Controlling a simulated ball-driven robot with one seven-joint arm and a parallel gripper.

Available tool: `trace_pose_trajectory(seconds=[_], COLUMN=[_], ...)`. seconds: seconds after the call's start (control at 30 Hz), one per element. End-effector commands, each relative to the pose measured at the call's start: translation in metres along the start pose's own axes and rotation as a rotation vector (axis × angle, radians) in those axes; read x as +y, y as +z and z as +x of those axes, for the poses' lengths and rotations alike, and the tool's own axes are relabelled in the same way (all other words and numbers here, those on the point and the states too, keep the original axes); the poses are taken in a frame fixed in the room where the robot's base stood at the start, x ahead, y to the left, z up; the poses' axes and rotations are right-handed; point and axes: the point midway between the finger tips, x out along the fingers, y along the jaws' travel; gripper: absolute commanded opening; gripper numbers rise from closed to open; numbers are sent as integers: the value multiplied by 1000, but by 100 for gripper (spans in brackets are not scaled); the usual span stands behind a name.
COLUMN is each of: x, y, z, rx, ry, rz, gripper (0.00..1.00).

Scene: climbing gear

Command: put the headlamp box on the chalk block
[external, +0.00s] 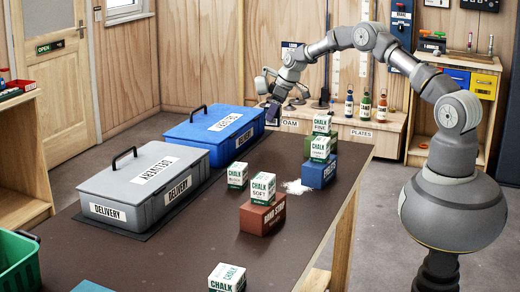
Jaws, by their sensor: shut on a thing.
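Several white-and-green chalk blocks show. One chalk block (263,188) stands on a red-brown box. Another chalk block (237,175) stands on the bare table. A third chalk block (320,149) is on a blue box, and one more (322,124) is on a green box. Another (227,278) is at the near edge. No box reads clearly as headlamp.
A grey delivery case (145,180) and a blue case (213,132), both with lids and handles, line the table's left side. The red-brown box (262,217) and blue box (318,173) stand at the right. White powder (297,187) lies between them.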

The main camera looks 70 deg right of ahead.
Motion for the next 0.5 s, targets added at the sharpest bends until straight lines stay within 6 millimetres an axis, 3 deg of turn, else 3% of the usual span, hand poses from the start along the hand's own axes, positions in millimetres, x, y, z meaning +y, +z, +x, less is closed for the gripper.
trace_pose_trajectory(seconds=[0.37,0.5], x=[0,0], y=[-8,-16], z=[-18,-39], rx=[2,2], ry=[2,2], rz=[-1,-1], gripper=[19,19])
